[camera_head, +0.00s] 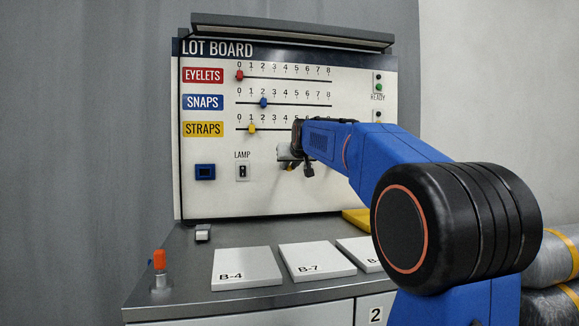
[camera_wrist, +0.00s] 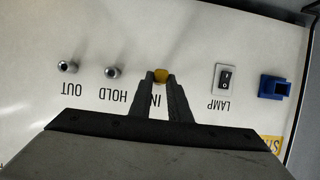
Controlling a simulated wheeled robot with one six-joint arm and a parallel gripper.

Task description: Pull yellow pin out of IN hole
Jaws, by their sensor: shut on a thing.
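The yellow pin (camera_wrist: 161,75) shows between the fingertips of my gripper (camera_wrist: 160,82) in the wrist view, at the board by the IN label (camera_wrist: 155,101). The fingers touch it on both sides and are shut on it. The IN hole is hidden behind the pin and fingers, so I cannot tell how deep the pin sits. In the head view my gripper (camera_head: 291,164) is against the white lot board (camera_head: 215,195), right of the lamp switch; the pin is not clear there. The HOLD socket (camera_wrist: 113,72) and OUT socket (camera_wrist: 67,66) are metal and show no pin.
The lamp switch (camera_wrist: 227,79) and a blue socket (camera_wrist: 275,87) are beside the pin. Yellow (camera_head: 251,128), blue (camera_head: 263,103) and red (camera_head: 239,76) slider knobs are above. Below are flat plates (camera_head: 246,266) and an orange-topped post (camera_head: 159,262) on the grey bench.

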